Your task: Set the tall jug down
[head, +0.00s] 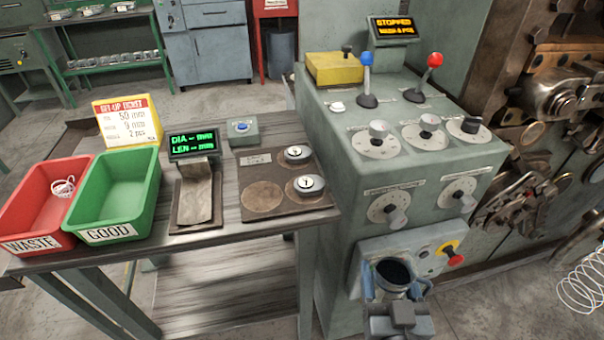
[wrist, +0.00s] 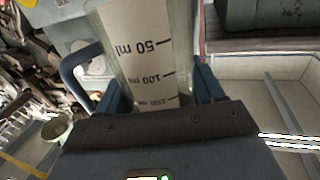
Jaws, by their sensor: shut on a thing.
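The tall jug (head: 394,271) shows near the bottom of the head view, in front of the grey machine. I see its round rim and dark opening from above. In the wrist view the jug (wrist: 147,50) is pale with clear edges, printed marks such as 50 ml and 100 ml, and a dark blue handle (wrist: 76,80) at the left. My gripper (head: 395,290) is shut on the jug, with one finger on each side of its body in the wrist view (wrist: 158,92). The jug's base and what lies under it are hidden in the head view.
The grey machine (head: 320,130) with knobs and levers stands right behind the jug. The wooden bench (head: 110,250) at left holds red (head: 20,195) and green (head: 140,190) bins, a dark board (head: 262,197) with round discs, and a digital gauge (head: 193,143). A wire coil (head: 585,280) is at right.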

